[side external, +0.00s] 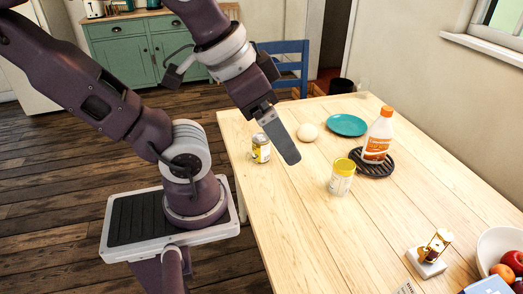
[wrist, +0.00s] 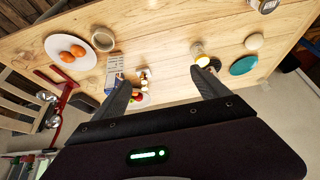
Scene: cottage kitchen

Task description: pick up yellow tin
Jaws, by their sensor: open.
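A small tin with a yellow and grey label (side external: 261,148) stands upright near the table's left edge in the side view. A labelled tin (wrist: 268,5) that looks like the same one is cut off at the top right of the wrist view. A white tub with a yellow lid (side external: 341,178) stands nearer the table's middle; it also shows in the wrist view (wrist: 197,48). My gripper (side external: 284,148) is open and empty above the table. In the side view a finger overlaps the space just right of the tin. In the wrist view the fingertips (wrist: 160,76) are wide apart.
An orange and white bottle (side external: 378,138) stands on a black rack (side external: 372,170). A pale round ball (side external: 308,132) and teal plate (side external: 347,125) lie behind. The table's front left is clear.

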